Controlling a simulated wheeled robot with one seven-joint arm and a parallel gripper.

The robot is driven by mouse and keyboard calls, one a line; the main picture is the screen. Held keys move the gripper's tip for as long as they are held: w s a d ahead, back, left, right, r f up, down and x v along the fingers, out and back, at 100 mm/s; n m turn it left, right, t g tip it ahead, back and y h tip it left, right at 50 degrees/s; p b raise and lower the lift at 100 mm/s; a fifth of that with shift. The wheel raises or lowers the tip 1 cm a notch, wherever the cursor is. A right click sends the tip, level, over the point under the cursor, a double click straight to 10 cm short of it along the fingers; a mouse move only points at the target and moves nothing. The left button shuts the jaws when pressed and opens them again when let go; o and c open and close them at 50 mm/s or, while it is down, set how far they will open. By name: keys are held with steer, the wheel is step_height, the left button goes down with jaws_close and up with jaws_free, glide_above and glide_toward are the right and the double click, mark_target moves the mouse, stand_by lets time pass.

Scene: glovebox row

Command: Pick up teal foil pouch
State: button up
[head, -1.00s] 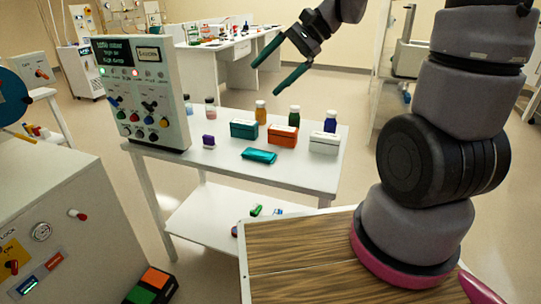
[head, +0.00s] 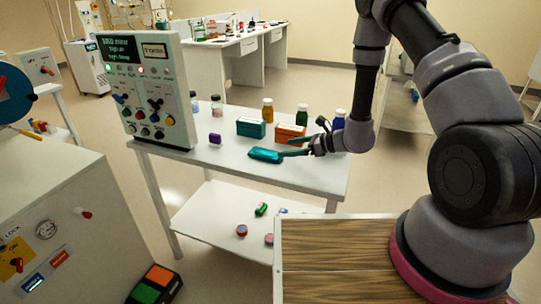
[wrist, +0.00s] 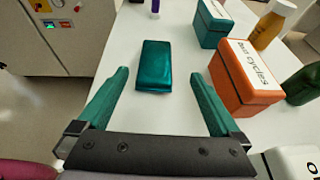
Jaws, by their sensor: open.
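The teal foil pouch (head: 265,155) lies flat on the white table near its front edge. In the wrist view the pouch (wrist: 154,66) lies ahead of my gripper (wrist: 157,92), roughly centred between the lines of the two teal fingers. The fingers are spread apart with nothing between them. In the head view my gripper (head: 296,147) reaches in from the right, low over the table, with its fingertips close to the pouch's right end. Whether a fingertip touches the pouch cannot be told from the head view.
An orange box (wrist: 242,77) stands close to the right finger, with a teal box (wrist: 213,24) beyond it. Several bottles, including an amber one (head: 267,110), stand behind. A small purple item (head: 215,138) and a control panel (head: 147,90) are to the left. Table around the pouch's left is clear.

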mark_target(264, 152)
steer(key=x, duration=0.4)
steer(key=shift+w+a+f, duration=0.1)
steer(key=shift+a+f, duration=0.05)
steer(key=shift+a, duration=0.15)
steer(key=x, duration=0.5)
steer(key=shift+a+f, duration=0.15)
steer(key=shift+a, duration=0.2)
steer(key=c, duration=1.4)
